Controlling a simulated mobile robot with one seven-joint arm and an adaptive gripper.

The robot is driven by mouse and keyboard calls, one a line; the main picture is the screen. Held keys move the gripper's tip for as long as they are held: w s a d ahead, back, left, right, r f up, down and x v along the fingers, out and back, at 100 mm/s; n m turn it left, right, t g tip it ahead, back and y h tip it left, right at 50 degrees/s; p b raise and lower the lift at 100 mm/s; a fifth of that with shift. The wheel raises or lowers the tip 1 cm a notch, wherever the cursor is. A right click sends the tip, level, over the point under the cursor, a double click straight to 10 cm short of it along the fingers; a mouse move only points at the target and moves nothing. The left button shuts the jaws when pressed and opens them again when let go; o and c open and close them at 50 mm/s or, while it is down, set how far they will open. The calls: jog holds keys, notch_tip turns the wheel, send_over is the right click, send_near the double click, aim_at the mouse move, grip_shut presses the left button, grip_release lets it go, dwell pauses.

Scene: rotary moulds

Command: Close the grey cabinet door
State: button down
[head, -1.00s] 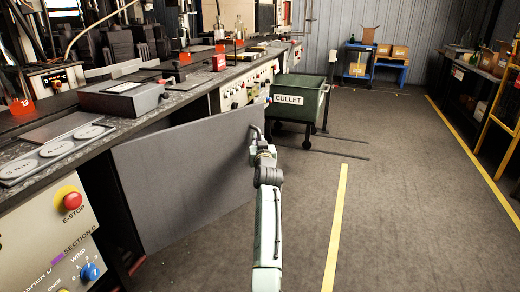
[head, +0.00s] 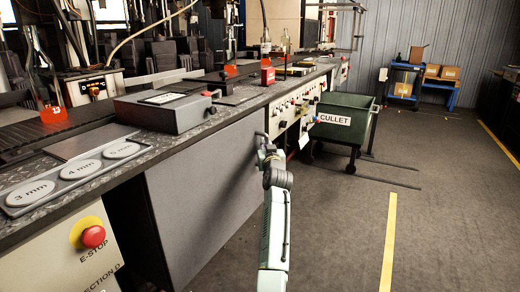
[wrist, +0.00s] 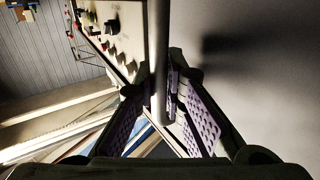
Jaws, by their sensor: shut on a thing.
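The grey cabinet door (head: 205,205) is a flat panel under the long counter in the head view. It stands slightly out from the cabinet front, with a dark opening at its left edge. Its surface also fills the right side of the wrist view (wrist: 270,80). My gripper (head: 268,152) is at the door's right edge. In the wrist view my gripper's purple-padded fingers (wrist: 168,112) are closed around a vertical bar handle (wrist: 158,60).
A green cullet cart (head: 345,135) stands right of the door. The counter (head: 225,115) carries a grey box (head: 165,110) and red items. An E-stop panel (head: 85,240) is at front left. The floor to the right is clear, with a yellow line (head: 390,235).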

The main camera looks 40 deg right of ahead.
jog(key=shift+w+a+f, duration=0.15)
jog(key=shift+w+a, duration=0.45)
jog(key=shift+w, duration=0.3)
jog(key=c, duration=1.7)
grip_release()
jog(key=shift+a, duration=0.1)
jog(key=shift+o, duration=0.2)
jog(key=shift+s, duration=0.3)
jog(key=v, duration=1.1)
jog(key=shift+s, duration=0.25)
